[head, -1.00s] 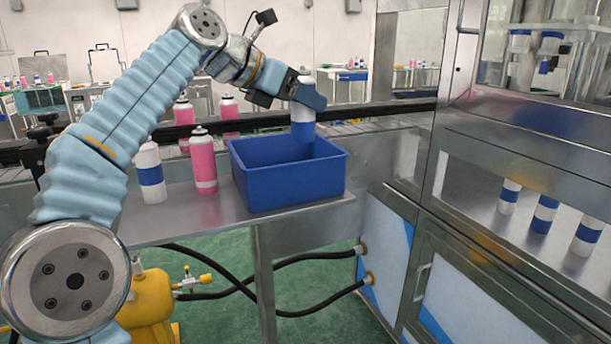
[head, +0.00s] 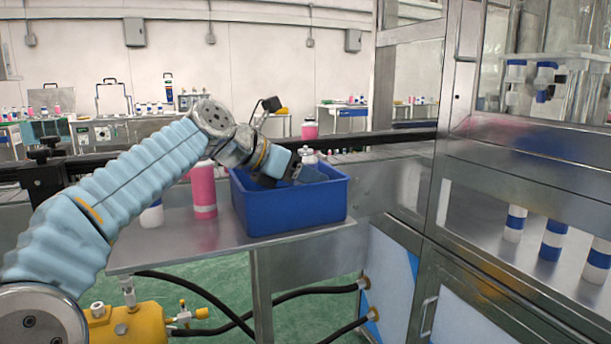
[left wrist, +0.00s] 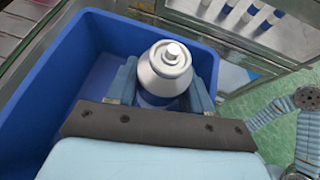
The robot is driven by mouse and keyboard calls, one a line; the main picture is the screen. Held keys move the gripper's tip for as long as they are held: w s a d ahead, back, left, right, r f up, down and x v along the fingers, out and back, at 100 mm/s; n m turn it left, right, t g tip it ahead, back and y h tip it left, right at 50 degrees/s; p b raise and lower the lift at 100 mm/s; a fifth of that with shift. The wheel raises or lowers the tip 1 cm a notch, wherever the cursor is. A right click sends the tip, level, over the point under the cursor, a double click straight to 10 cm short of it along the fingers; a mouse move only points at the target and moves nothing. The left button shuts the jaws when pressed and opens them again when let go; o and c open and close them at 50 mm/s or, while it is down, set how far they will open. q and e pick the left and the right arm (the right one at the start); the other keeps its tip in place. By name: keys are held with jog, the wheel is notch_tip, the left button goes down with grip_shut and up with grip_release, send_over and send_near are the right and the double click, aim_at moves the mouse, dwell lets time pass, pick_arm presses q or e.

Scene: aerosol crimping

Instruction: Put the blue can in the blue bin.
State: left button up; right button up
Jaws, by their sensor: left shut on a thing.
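The blue bin (head: 292,208) stands on the steel side table, and its inside fills much of the left wrist view (left wrist: 62,62). My left gripper (head: 308,172) reaches down into the bin near its right side. It is shut on the blue can (head: 309,156), whose white top shows just above the rim. In the left wrist view the can (left wrist: 168,70) stands upright between the two fingers, inside the bin walls. Its lower part is hidden, so I cannot tell whether it touches the bin floor. My right gripper is not in view.
A pink can (head: 204,190) stands left of the bin on the steel table (head: 185,240). A white can with a blue band (head: 152,215) is partly behind my arm. A conveyor runs behind. A steel cabinet with several cans (head: 552,238) is on the right.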

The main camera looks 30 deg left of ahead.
pick_arm(q)
jog(key=o, duration=0.8)
jog(key=shift+f, duration=0.1)
jog(key=shift+o, duration=0.2)
jog(key=shift+s+a+r, duration=0.15)
jog(key=shift+r, duration=0.2)
jog(key=p+v, duration=0.1)
jog(key=v, duration=1)
jog(key=shift+s, duration=0.25)
